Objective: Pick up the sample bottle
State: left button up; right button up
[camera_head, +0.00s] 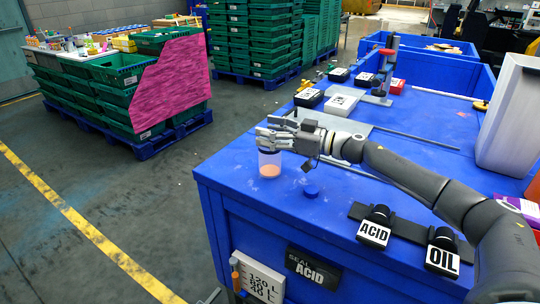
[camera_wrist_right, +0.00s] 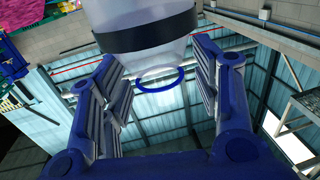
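The sample bottle (camera_head: 269,163) is a small clear jar with pale orange content at its bottom. It is upright near the left corner of the blue bench (camera_head: 235,172). My right gripper (camera_head: 277,134) is at the top of the bottle, its fingers reaching left over it. In the right wrist view the clear bottle (camera_wrist_right: 155,62), with a dark band and blue ring, shows between the spread fingers of my right gripper (camera_wrist_right: 158,75). Gaps show beside its narrow end, so the fingers look open around it. My left gripper is out of view.
Black ACID (camera_head: 375,227) and OIL (camera_head: 442,252) containers stand at the front edge. Several labelled containers, a red-topped stand (camera_head: 386,70) and a grey bin (camera_head: 512,115) are farther back.

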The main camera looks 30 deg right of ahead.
grip_shut()
jog(key=shift+r, duration=0.1)
